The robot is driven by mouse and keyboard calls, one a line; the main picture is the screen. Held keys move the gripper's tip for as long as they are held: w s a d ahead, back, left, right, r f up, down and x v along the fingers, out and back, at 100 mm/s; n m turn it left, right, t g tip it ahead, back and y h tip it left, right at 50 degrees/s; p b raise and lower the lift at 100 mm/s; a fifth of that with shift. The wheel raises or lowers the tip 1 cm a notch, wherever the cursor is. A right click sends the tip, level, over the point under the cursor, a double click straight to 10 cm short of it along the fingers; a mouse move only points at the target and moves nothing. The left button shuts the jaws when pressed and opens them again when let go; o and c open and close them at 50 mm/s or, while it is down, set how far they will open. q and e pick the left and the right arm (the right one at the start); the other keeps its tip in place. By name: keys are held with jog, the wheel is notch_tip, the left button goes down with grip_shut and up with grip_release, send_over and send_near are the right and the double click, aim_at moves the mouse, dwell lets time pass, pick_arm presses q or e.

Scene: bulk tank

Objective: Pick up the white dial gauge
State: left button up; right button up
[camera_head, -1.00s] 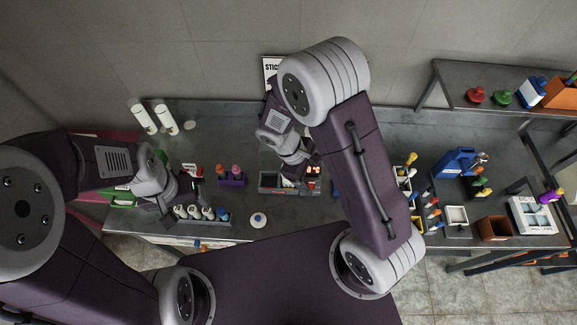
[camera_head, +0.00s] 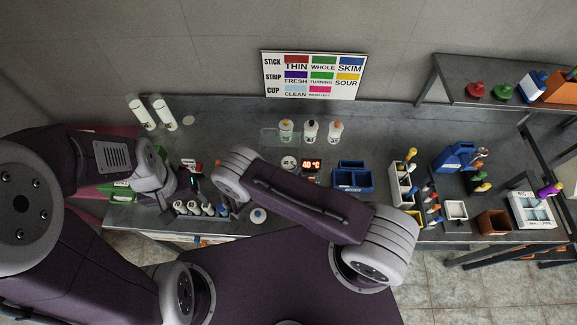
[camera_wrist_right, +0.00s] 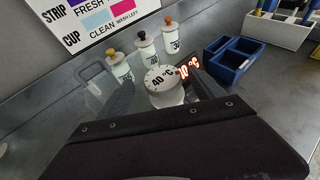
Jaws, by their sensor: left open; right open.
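The white dial gauge (camera_head: 289,162) stands upright on the grey bench, left of a lit red "40 °C" display (camera_head: 311,165). In the head view the right gripper is hidden by my right arm.
Three small bottles (camera_head: 311,131) stand behind the gauge, below a wall sign (camera_head: 314,76). A blue bin (camera_head: 353,177) is right of the display. A small round white item (camera_head: 258,216) lies near the front edge.

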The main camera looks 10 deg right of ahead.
aim_at(293, 159)
jog(key=x, duration=0.4)
jog(key=shift+s+d+f, duration=0.1)
jog(key=shift+d, duration=0.2)
jog(key=shift+w+d+f, duration=0.1)
jog(key=shift+w+d, duration=0.15)
jog(key=shift+w, duration=0.05)
jog(key=shift+s+a, duration=0.1)
jog(key=c, duration=1.3)
jog(key=shift+c, duration=0.9)
notch_tip(293, 159, up, 10)
jog(key=shift+r+b, duration=0.1)
jog(key=shift+b, duration=1.15)
